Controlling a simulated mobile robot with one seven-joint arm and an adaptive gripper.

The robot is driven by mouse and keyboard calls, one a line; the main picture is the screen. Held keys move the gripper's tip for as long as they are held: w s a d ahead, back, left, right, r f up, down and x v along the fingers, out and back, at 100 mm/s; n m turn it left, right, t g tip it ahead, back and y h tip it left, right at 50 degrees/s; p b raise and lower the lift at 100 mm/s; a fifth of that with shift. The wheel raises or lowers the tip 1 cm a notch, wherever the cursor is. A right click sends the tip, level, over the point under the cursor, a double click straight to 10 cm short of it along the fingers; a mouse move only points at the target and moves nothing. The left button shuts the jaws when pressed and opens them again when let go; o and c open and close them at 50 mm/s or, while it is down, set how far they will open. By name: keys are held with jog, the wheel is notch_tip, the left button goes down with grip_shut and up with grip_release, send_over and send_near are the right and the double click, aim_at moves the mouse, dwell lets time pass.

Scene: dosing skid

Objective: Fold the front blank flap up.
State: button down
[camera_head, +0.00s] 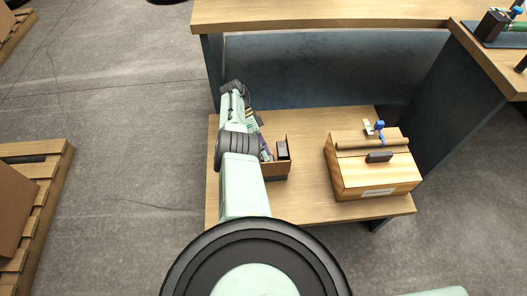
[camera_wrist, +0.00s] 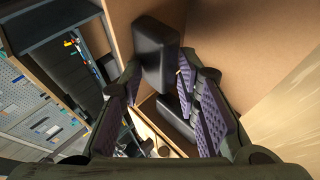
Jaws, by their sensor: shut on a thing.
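The blank is a small brown cardboard piece (camera_head: 275,170) on the bench, with raised panels and a dark block (camera_head: 283,150) at its right. In the wrist view a brown panel (camera_wrist: 225,30) rises behind my fingers. A black block (camera_wrist: 158,55) stands against the cardboard, between my fingertips. A second black block (camera_wrist: 175,117) sits lower, partly hidden by my right finger. My gripper (camera_wrist: 157,72) has purple-padded fingers and appears shut on the upper black block. In the head view my arm hides most of the gripper and the blank's left side. I cannot tell which panel is the front flap.
A wooden box (camera_head: 370,175) with a brown rod on top stands to the right on the bench (camera_head: 308,190). A strip of bench is clear between it and the blank. A blue-grey panel (camera_head: 330,70) stands behind. A pallet (camera_head: 45,200) lies on the floor at left.

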jog(key=c, duration=1.7)
grip_release()
jog(key=shift+s+f, duration=0.25)
jog(key=shift+f, duration=0.3)
jog(key=shift+s+f, duration=0.25)
jog(key=shift+f, duration=0.3)
jog(key=o, duration=0.3)
jog(key=shift+f, duration=0.1)
jog(key=shift+c, duration=0.2)
jog(key=shift+w, duration=0.1)
jog(key=shift+c, duration=0.2)
